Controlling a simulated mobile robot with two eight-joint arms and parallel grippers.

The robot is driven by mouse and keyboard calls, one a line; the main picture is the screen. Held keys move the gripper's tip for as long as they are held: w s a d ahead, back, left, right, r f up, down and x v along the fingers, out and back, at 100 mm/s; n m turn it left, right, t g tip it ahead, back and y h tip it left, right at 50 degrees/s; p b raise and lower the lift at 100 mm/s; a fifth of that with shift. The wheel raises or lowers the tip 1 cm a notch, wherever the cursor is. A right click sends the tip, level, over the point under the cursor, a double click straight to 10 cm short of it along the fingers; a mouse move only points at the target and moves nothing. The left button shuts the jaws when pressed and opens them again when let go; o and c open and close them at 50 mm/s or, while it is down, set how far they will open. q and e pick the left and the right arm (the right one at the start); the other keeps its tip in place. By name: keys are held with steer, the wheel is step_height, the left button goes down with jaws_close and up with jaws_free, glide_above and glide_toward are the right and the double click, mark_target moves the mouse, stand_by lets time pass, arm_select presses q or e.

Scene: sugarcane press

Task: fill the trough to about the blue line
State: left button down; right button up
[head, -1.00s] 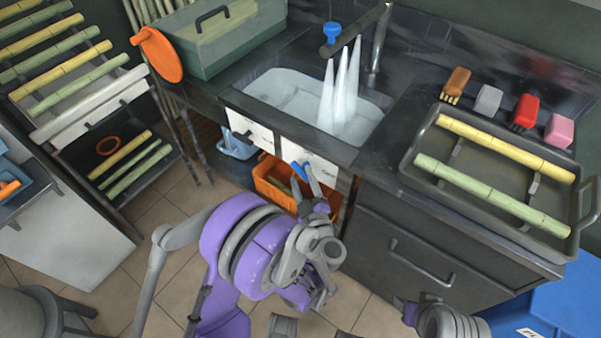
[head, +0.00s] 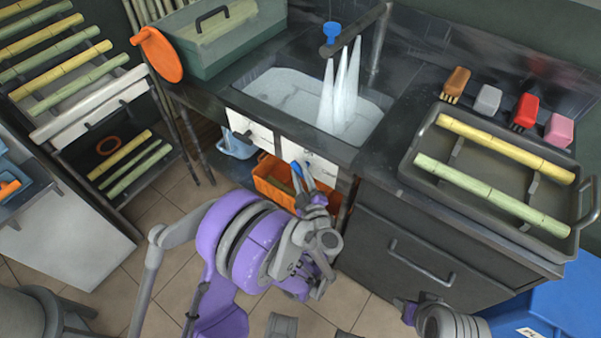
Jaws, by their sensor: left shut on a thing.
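The trough (head: 262,79) is a basin set in the dark counter, with pale water (head: 290,92) in it. Three white streams (head: 341,95) fall into it from a dark pipe (head: 355,32) with a blue knob (head: 332,31) on top. I cannot make out a blue line on the trough wall. My left gripper (head: 301,175) is below the trough's front edge, at the right white panel (head: 318,168). Its blue-tipped fingers are close together, shut on a small handle there, mostly hidden by the fingers. My right gripper is out of view; part of my right arm shows at the bottom.
A left white panel (head: 252,130) has a dark handle. An orange crate (head: 270,186) stands under the counter. A grey tray (head: 424,150) with two cane pieces and several brushes (head: 489,99) lie to the right. A green box (head: 230,50) stands left of the trough.

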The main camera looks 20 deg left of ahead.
arm_select(q)
steer(key=shift+a+r+n+g+h+p, duration=0.15)
steer(key=shift+n+g+h+p, duration=0.35)
steer(key=shift+n+g, duration=0.35)
steer(key=shift+n+g+h, duration=0.55)
steer(key=shift+g+h, duration=0.1)
steer(key=shift+h, duration=0.05)
steer(key=c, duration=0.7)
jaws_free()
